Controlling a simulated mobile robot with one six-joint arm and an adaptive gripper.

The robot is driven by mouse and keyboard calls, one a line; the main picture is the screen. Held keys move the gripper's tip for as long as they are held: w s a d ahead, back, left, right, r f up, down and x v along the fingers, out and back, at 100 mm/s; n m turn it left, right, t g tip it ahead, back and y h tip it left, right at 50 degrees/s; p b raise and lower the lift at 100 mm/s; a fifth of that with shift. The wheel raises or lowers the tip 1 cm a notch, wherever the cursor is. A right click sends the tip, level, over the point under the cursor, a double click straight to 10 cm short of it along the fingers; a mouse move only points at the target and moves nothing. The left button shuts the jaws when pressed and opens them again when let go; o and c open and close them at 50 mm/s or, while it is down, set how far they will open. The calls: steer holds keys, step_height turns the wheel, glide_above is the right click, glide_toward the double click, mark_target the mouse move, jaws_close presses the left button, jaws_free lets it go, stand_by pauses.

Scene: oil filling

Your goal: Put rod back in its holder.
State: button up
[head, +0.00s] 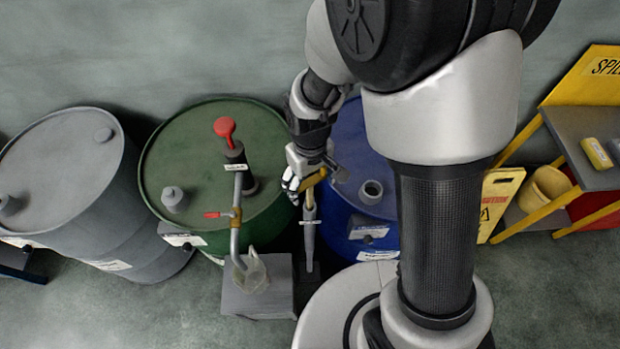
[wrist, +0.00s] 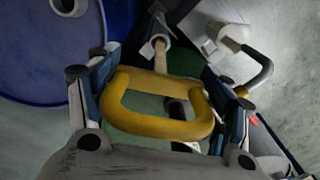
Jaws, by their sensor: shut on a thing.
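My gripper (head: 306,186) is shut on the yellow D-shaped handle of the rod, to the right of the green drum. In the wrist view the handle (wrist: 160,128) lies between the two fingers. The rod's tan shaft (wrist: 160,57) runs from the handle to the grey holder (wrist: 157,28). In the head view a short piece of the rod (head: 311,192) shows below my gripper, above the upright grey holder (head: 309,232). The rod's lower end appears lined up with the holder's mouth; I cannot tell how far inside it is.
The green drum (head: 190,140) carries a red-knobbed pump, whose spout reaches a jug (head: 250,272) on a grey block (head: 262,300). A blue drum (head: 345,130) stands right of the holder. A grey drum (head: 60,160) stands at left; a yellow-framed spill station (head: 580,130) at right.

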mark_target(310, 204)
steer(key=shift+f+b, duration=4.8)
steer(key=shift+f, duration=1.35)
steer(key=o, duration=1.1)
